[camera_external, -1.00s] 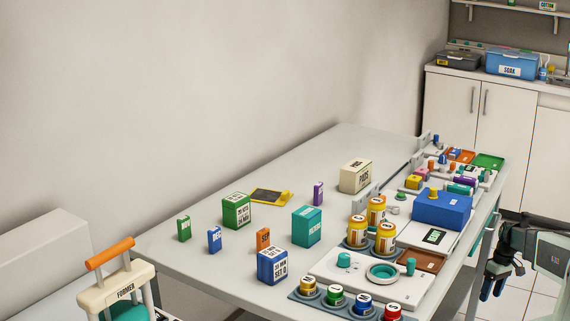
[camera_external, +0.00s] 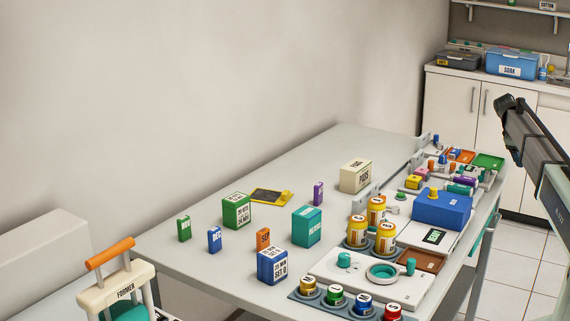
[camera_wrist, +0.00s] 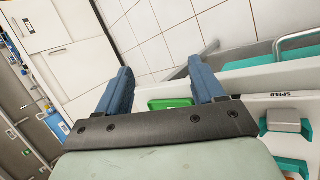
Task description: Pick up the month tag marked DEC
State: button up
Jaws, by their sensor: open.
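The small blue month tag that reads DEC (camera_external: 214,239) stands upright on the left part of the table, between a green tag (camera_external: 184,228) and an orange tag that looks like SEP (camera_external: 263,239). A purple tag (camera_external: 318,193) stands farther back; its lettering is too small to read. My gripper (camera_wrist: 162,78) is open and empty, its two blue fingers apart in the wrist view. In the external view my arm is at the right edge, far from the DEC tag, and the fingers cannot be made out. The DEC tag is not in the wrist view.
Green (camera_external: 237,211), teal (camera_external: 307,226) and blue (camera_external: 272,266) boxes stand near the tags. A yellow-edged tray (camera_external: 270,196) lies behind. Yellow jars (camera_external: 357,231), a blue box (camera_external: 442,208) and several trays crowd the table's right side.

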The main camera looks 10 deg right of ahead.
jog(key=w+a+r+n+t+h, duration=0.1)
jog(key=w+a+r, duration=0.3)
jog(key=a, duration=0.6)
jog(key=w+a+r+n+t, duration=0.1)
jog(key=w+a+r, duration=0.35)
jog(key=a, duration=0.45)
jog(key=a+y, duration=0.3)
jog(key=a, duration=2.7)
jog(key=n+g+y, duration=0.2)
jog(key=g+y, duration=0.1)
jog(key=y, duration=0.2)
send_over(214, 229)
notch_tip(214, 229, down, 3)
jog(key=f, duration=0.8)
jog(key=shift+w+d, duration=0.15)
jog(key=shift+w, duration=0.05)
jog(key=shift+s+f, duration=0.1)
jog(key=shift+f, duration=2.5)
